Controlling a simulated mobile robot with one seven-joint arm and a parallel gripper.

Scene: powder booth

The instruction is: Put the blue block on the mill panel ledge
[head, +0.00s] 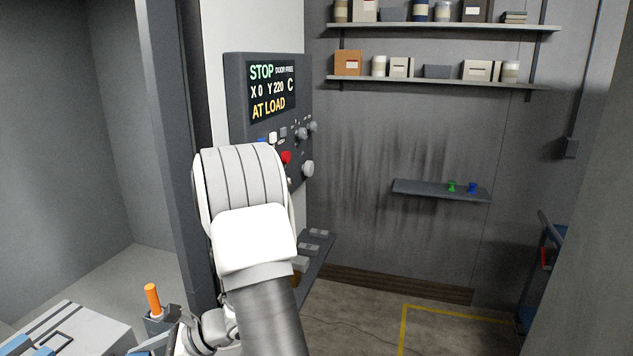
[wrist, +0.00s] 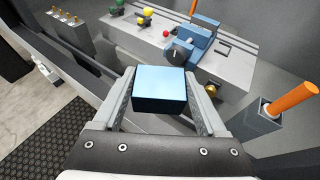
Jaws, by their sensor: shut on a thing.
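The blue block (wrist: 160,88) is held between the two fingers of my gripper (wrist: 160,76) in the wrist view, over the gap in front of a grey machine table. In the head view my arm hides the gripper and the block cannot be made out. The mill panel (head: 235,95) is a dark box with a lit screen reading STOP and AT LOAD, with knobs and buttons below. Under it a dark ledge (head: 318,262) carries small grey pieces; my arm covers its near part.
The grey machine table (wrist: 232,72) holds a blue vise (wrist: 200,42) and several coloured knobs. An orange handle (head: 152,299) stands upright in a grey holder, also seen in the wrist view (wrist: 290,98). A wall shelf (head: 425,190) carries small green and blue items.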

